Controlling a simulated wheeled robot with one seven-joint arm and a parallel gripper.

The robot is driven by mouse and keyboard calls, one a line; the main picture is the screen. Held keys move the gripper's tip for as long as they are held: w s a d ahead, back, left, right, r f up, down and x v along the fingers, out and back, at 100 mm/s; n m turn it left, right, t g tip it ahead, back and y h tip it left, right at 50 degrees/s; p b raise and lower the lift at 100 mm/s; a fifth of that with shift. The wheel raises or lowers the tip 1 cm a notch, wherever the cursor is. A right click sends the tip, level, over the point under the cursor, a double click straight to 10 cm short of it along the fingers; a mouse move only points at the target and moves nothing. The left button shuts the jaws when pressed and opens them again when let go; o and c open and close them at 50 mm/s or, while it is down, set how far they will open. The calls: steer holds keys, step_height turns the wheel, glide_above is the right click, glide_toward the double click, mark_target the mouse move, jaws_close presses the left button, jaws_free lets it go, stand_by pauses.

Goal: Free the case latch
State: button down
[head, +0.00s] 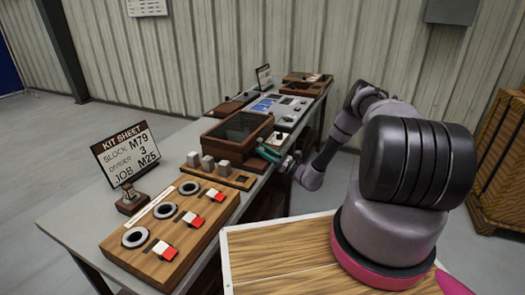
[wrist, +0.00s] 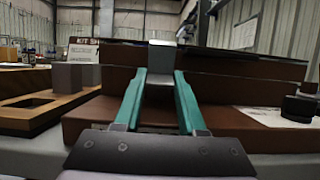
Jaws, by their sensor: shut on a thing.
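The brown case (head: 228,143) with a dark top panel stands on the bench. Its lid looks closed, and its front wall (wrist: 235,88) fills the middle of the wrist view. A small grey metal piece at the case's front, which looks like the latch (wrist: 161,56), sits between my fingertips. My gripper (wrist: 160,74) has teal fingers that slant inward and are shut on this piece. In the head view my gripper (head: 270,153) is at the near right side of the case, and the latch is hidden there.
A wooden block rack (head: 235,180) with several grey blocks stands close left of my gripper. Nearer is a board (head: 160,260) with rings and red-white switches. A kit sheet sign (head: 125,153) stands left. A grey panel (head: 285,112) lies beyond the case. A dark round knob (wrist: 300,107) is right.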

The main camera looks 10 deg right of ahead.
steer(key=shift+c, duration=2.4)
jaws_free()
steer(key=v, duration=1.1)
